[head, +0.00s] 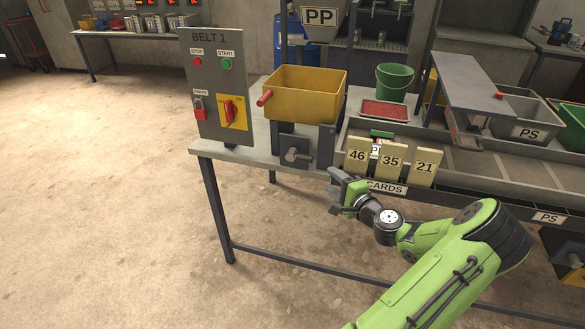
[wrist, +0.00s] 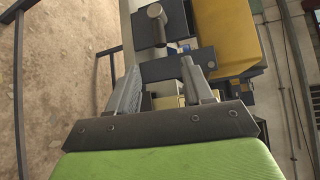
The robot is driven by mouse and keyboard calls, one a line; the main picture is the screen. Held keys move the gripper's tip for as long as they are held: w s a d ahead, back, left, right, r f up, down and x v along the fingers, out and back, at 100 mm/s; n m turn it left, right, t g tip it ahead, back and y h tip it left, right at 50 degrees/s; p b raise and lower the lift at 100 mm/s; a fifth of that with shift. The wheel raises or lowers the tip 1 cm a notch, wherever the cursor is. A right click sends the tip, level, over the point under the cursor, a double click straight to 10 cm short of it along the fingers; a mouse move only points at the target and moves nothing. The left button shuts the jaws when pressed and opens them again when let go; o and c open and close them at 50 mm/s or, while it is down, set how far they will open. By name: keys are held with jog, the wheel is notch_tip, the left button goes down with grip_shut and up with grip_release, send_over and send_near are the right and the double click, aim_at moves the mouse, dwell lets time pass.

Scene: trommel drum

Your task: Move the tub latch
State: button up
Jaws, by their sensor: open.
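The yellow tub (head: 300,95) sits on a dark stand at the left end of the bench, with a red handle (head: 264,98) on its left side. What looks like the tub latch (head: 297,155) is a short dark grey peg on the front of the stand. In the wrist view the latch (wrist: 156,24) lies beyond my fingertips, with the tub (wrist: 228,35) to its right. My gripper (head: 337,188) is open and empty, in front of the bench edge, to the right of and lower than the latch. It does not touch the latch.
A control panel (head: 215,90) stands left of the tub. Number cards (head: 391,162) stand on the bench front just above my gripper. A green bucket (head: 394,82) and a red tray (head: 386,111) are behind. The floor (head: 100,200) at left is clear.

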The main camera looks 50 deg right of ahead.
aim_at(308, 161)
jog(key=b+x, duration=0.1)
jog(key=x, duration=1.3)
jog(key=shift+w+d+b, duration=0.1)
jog(key=shift+w+b, duration=0.05)
jog(key=shift+b, duration=0.2)
grip_shut()
